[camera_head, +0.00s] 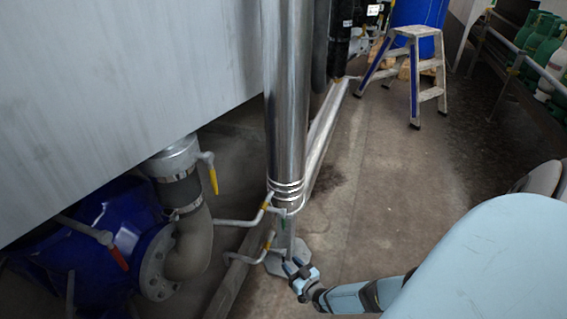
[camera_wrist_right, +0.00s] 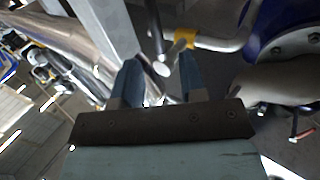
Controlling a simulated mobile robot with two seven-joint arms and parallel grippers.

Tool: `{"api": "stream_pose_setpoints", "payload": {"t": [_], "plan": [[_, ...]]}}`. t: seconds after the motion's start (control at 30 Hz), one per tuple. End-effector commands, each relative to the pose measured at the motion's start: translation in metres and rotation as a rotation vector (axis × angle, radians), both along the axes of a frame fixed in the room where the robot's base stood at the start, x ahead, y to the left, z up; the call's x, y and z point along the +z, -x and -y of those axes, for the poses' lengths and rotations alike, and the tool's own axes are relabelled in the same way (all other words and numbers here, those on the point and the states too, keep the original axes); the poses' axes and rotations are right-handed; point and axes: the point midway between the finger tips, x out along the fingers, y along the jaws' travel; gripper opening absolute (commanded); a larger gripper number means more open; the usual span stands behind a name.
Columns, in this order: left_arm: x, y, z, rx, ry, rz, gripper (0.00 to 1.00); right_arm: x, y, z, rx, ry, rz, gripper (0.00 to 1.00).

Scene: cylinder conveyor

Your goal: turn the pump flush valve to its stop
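A blue pump (camera_head: 110,225) sits at the lower left in the head view, and part of it shows in the wrist view (camera_wrist_right: 258,20). A lever with a red tip (camera_head: 119,258) is on its side. A yellow-tipped lever (camera_head: 212,180) is on the pipe above the pump outlet. I cannot tell which handle is the flush valve. My right gripper (camera_head: 299,268) is low beside the steel column's foot. In the wrist view it is open (camera_wrist_right: 161,66), with a pale rod end (camera_wrist_right: 162,68) showing between or beyond its fingers. My left gripper is not in view.
The steel column (camera_head: 287,100) stands beside my right gripper. Thin bent pipes with yellow bands (camera_head: 267,206) reach from it toward the pump. A large grey tank wall (camera_head: 120,80) overhangs the pump. Open floor (camera_head: 385,190) lies to the right, with a step stool (camera_head: 412,75) farther back.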

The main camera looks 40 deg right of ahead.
Motion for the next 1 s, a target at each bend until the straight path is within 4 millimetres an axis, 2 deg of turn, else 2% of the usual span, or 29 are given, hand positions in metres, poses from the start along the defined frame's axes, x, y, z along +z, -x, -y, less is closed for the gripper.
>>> {"api": "stream_pose_setpoints", "payload": {"t": [0.1, 0.3, 0.67, 0.83, 1.0], "plan": [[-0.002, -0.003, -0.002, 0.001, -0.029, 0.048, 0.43, -0.003, -0.022, 0.003, 0.001, 0.000, 0.002, 0.39], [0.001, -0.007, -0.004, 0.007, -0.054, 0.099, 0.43, -0.001, -0.043, 0.005, 0.001, 0.000, 0.001, 0.39], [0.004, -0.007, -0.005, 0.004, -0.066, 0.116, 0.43, 0.000, -0.046, 0.005, 0.001, 0.000, -0.001, 0.39], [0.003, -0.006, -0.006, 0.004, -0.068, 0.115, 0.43, 0.000, -0.046, 0.005, 0.001, 0.000, -0.001, 0.00], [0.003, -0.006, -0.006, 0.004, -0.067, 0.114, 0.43, 0.000, -0.046, 0.005, 0.001, 0.000, -0.001, 0.00]]}}
